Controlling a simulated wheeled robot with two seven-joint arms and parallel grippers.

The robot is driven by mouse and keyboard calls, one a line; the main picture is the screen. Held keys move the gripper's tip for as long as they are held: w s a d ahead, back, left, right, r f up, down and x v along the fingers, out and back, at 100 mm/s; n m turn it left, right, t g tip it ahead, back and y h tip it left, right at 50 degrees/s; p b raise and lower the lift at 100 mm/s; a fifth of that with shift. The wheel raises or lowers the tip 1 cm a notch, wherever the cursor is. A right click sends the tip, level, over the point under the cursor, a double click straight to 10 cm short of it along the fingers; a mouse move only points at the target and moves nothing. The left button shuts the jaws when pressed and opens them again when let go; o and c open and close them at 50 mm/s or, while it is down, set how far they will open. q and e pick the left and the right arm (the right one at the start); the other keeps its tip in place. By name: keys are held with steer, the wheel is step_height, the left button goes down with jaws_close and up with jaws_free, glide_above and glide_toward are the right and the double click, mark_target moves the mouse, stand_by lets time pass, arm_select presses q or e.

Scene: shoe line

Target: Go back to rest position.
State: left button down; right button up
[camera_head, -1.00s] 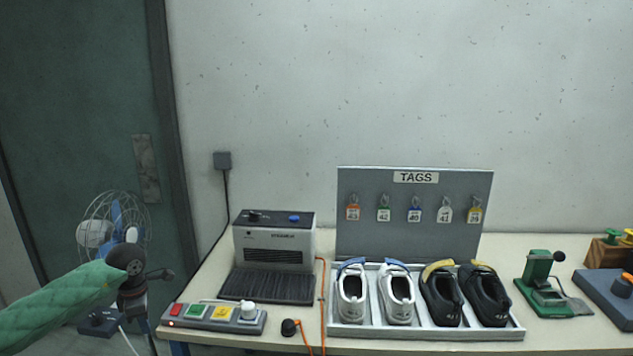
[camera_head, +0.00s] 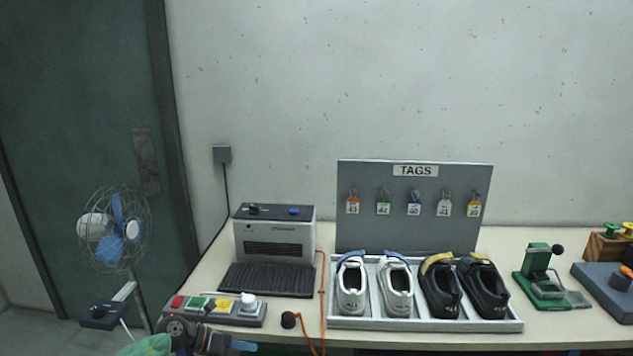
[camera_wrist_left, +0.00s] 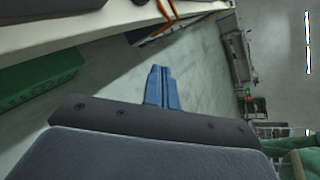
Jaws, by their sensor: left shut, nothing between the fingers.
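My left gripper (camera_head: 243,346) is at the bottom of the head view, low at the table's front edge, in front of the button panel. In the left wrist view its blue fingers (camera_wrist_left: 161,87) are together with nothing between them, and the floor shows beyond. Part of my green-sleeved left arm shows at the bottom edge of the head view. My right gripper is not in view.
The table (camera_head: 213,277) holds a button panel (camera_head: 215,309), a grey heater-like machine (camera_head: 274,245), a tray (camera_head: 425,325) with several shoes, a tag board (camera_head: 414,236) and a green press (camera_head: 543,277). A fan (camera_head: 118,228) stands left of the table.

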arm_select(q)
step_height(320, 180, down, 8)
steer(key=d+f+n+t, duration=0.1)
steer(key=d+n+t, duration=0.1)
steer(key=n+t, duration=1.15)
steer(key=s+a+f+n+g+y, duration=0.25)
steer(key=s+f+n+y, duration=0.3)
steer(key=f+n, duration=0.4)
steer(key=s+a+f+n+g+y, duration=0.1)
steer(key=s+a+f+n+y, duration=0.25)
steer(key=f+n+y, duration=0.4)
steer(key=s+d+f+n+g, duration=0.1)
steer(key=s+f+n+g, duration=0.2)
steer(key=s+f, duration=0.4)
steer(key=s+d+f+n+g, duration=0.2)
steer(key=s+f+n+g, duration=0.2)
steer(key=s+f, duration=0.4)
steer(key=s+d+f+n+g+h, duration=0.1)
steer(key=s+f+n+g, duration=0.2)
steer(key=s+f, duration=0.5)
steer(key=s+g, duration=0.1)
steer(key=s, duration=1)
steer(key=shift+d+g, duration=0.25)
steer(key=shift+g, duration=0.05)
steer(key=shift+n, duration=0.25)
